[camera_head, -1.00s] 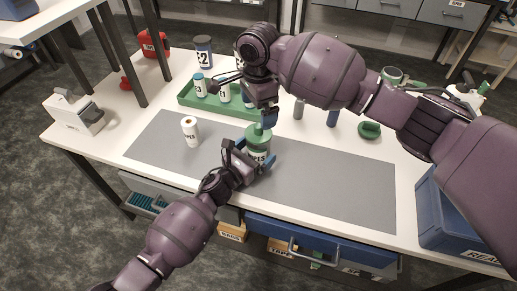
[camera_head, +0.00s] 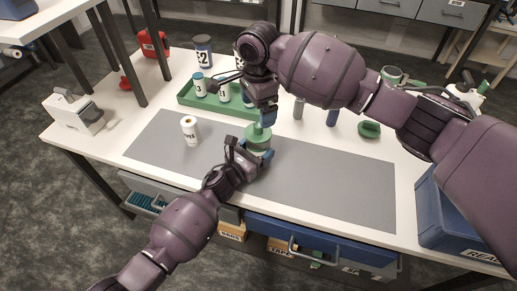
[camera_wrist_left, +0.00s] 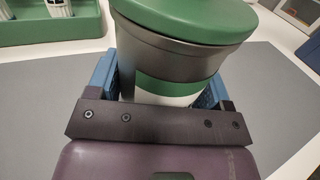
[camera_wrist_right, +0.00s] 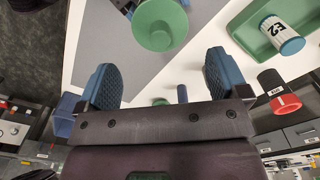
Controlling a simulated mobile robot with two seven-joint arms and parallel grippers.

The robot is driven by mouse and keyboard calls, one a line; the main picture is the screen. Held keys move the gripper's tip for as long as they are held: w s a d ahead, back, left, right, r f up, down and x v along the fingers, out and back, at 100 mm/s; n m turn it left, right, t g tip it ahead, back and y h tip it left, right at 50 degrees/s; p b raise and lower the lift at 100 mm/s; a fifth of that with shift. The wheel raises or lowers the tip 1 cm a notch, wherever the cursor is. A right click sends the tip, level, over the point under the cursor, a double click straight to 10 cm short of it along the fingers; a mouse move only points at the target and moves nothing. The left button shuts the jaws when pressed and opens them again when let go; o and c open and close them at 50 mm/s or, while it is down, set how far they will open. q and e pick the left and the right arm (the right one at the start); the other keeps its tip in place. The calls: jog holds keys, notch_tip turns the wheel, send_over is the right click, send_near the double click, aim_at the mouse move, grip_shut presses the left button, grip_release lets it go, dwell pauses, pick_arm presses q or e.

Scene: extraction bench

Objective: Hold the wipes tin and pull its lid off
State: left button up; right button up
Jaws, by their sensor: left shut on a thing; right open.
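The wipes tin (camera_head: 262,146) is a grey can with a green and white band and a green lid (camera_head: 256,133). It stands over the grey mat in the middle of the bench. My left gripper (camera_head: 251,151) is shut around its body, with a blue finger on each side in the left wrist view (camera_wrist_left: 160,85). The lid (camera_wrist_left: 195,18) sits on top there. My right gripper (camera_head: 267,116) is open and empty just above the lid.
A green tray (camera_head: 186,98) with several labelled bottles stands behind the tin. A white roll-like container (camera_head: 190,132) is on the mat at left. A green object (camera_head: 369,130) and a blue bin (camera_head: 445,225) are at right. The right part of the mat (camera_head: 340,185) is clear.

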jog(key=shift+w+d+f+n, duration=0.2)
jog(key=shift+f+n, duration=0.1)
jog(key=c, duration=0.5)
jog(key=w+d+f+n+t, duration=0.1)
jog(key=d+f+n, duration=0.1)
jog(key=n, duration=0.1)
jog(key=w+d+f+n+t, duration=0.1)
jog(key=f+n+t, duration=0.1)
jog(key=n, duration=0.1)
jog(key=w+d+f+n+t, duration=0.2)
jog(key=n, duration=0.1)
jog(key=shift+d+f+h, duration=0.15)
jog(key=shift+d+h, duration=0.15)
jog(key=shift+c, duration=0.6)
jog(key=d+f+n+t+h, duration=0.25)
jog(key=d+n+t, duration=0.35)
jog(key=n, duration=0.5)
jog(key=n+t+y, duration=0.5)
jog(key=n+t, duration=0.2)
jog(key=n, duration=2.2)
send_near(259, 129)
jog(key=w, duration=0.7)
jog(key=w+a, duration=0.1)
jog(key=w, duration=0.3)
jog(key=shift+w+a+r, duration=0.1)
